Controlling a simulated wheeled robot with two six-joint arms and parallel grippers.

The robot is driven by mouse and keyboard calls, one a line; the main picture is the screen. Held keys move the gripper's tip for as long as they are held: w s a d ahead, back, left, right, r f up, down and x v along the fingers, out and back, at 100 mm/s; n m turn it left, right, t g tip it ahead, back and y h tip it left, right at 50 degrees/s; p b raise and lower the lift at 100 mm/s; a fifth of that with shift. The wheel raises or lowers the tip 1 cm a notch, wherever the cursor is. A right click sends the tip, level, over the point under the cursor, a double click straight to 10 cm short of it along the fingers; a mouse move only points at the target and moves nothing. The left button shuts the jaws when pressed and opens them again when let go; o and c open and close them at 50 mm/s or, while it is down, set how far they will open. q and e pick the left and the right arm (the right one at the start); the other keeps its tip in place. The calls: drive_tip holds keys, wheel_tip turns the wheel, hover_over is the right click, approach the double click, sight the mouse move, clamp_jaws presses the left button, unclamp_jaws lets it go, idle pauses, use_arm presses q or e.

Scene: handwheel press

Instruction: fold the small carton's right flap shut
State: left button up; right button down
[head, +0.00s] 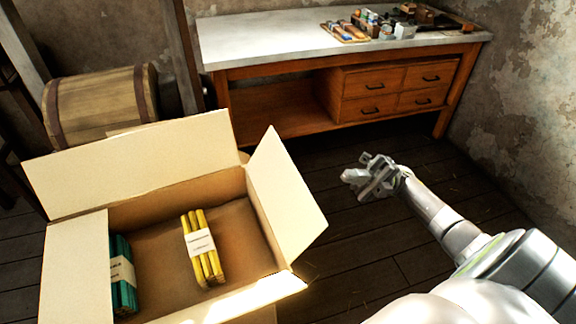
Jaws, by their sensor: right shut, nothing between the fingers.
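The small carton (150,215) stands at the lower left with its top open. Its right flap (286,198) stands up and leans outward to the right. The back flap (130,163) also stands up, and the left flap (75,268) is folded outward or lies beside the opening. Inside are a yellow bundle (203,262) and a teal bundle (122,290), each with a paper band. My right gripper (360,175) is shut and empty, to the right of the right flap and apart from it. My left gripper is not in view.
A wooden workbench (260,40) with drawers stands at the back, with tools and small items (395,22) on its top. A wooden barrel (100,105) lies behind the carton. The plank floor (350,240) between carton and right arm is clear.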

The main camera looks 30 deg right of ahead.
drive_tip(key=p, duration=0.6)
approach(293, 171)
drive_tip(key=shift+n, duration=0.3)
drive_tip(key=x, duration=0.5)
drive_tip(key=shift+w, duration=0.25)
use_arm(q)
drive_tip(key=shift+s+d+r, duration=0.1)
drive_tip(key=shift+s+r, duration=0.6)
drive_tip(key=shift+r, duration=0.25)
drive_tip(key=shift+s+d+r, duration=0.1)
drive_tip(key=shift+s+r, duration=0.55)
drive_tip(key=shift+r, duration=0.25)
use_arm(e)
drive_tip(key=shift+w+a+r, duration=0.1)
drive_tip(key=shift+a+r, duration=0.05)
drive_tip(key=shift+a, duration=0.55)
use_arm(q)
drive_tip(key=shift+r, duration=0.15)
use_arm(e)
drive_tip(key=shift+r, duration=0.15)
